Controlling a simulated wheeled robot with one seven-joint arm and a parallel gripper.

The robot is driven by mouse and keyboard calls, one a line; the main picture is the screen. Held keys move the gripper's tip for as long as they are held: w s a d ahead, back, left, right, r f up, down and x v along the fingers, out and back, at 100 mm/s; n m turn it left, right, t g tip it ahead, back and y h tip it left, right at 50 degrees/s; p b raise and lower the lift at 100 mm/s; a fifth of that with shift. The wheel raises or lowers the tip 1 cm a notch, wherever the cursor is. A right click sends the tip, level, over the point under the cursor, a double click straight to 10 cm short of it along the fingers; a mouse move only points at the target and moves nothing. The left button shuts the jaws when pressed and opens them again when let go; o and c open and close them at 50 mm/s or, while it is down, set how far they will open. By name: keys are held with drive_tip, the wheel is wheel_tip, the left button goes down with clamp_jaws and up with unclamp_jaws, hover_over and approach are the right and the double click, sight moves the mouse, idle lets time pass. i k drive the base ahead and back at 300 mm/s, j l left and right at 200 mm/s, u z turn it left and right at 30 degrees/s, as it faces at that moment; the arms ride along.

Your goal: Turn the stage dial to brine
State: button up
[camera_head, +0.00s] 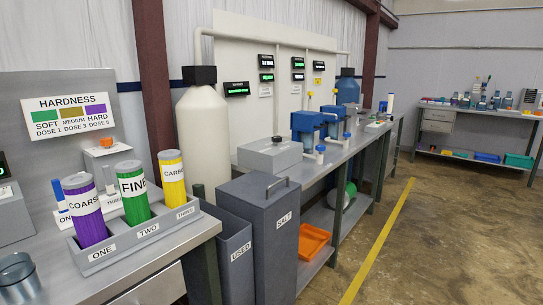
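No dial or label reading "brine" can be made out in the head view. A white wall panel (222,60) carries several small dark displays with green text, too small to read. A grey control box (270,156) with a small dark part on top sits on the long bench below the panel. Blue valve-like units (307,125) stand on the bench to its right. My gripper is not in view.
A tray (150,232) holds purple, green and yellow cylinders at the near left. A grey bin labelled SALT (275,235) and one labelled USED (238,255) stand before the long bench (350,150). The floor (440,230) right of the yellow line (378,245) is clear.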

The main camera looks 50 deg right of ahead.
sight(277, 139)
drive_tip(key=i+l+z, duration=0.25)
drive_tip(key=i+l, duration=0.15)
drive_tip(key=l, duration=0.25)
drive_tip(key=i+l+z, duration=0.25)
drive_tip(key=i+l, duration=0.15)
drive_tip(key=l, duration=0.2)
